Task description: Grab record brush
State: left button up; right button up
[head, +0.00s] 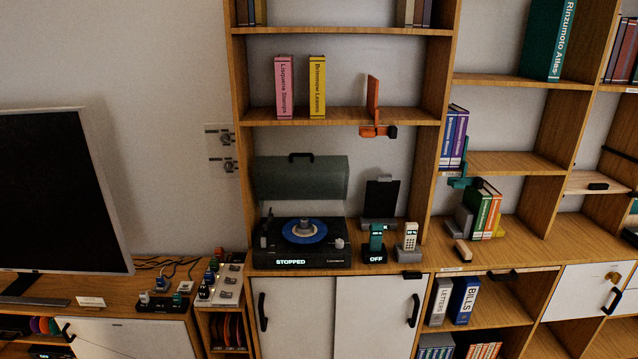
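A small tan block with a dark edge (462,250) lies on the wooden counter, right of the phone handsets and in front of the grey bookend; it looks like the record brush, though it is too small to be sure. A record player (300,243) with a blue-labelled disc and a "STOPPED" sign stands on the counter to its left, its grey-green lid raised. Neither of my grippers is in view.
A teal handset (376,241) on an "OFF" base and a pale handset (409,238) stand beside the player. Green and orange books (485,212) stand behind the block. A television (60,195) fills the left. White sliding doors (375,315) close the cabinet below.

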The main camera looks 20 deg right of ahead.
aim_at(465, 254)
jog(key=z, duration=1.45)
jog(key=i+l+u, duration=0.35)
jog(key=i+l, duration=0.3)
jog(key=l, duration=0.1)
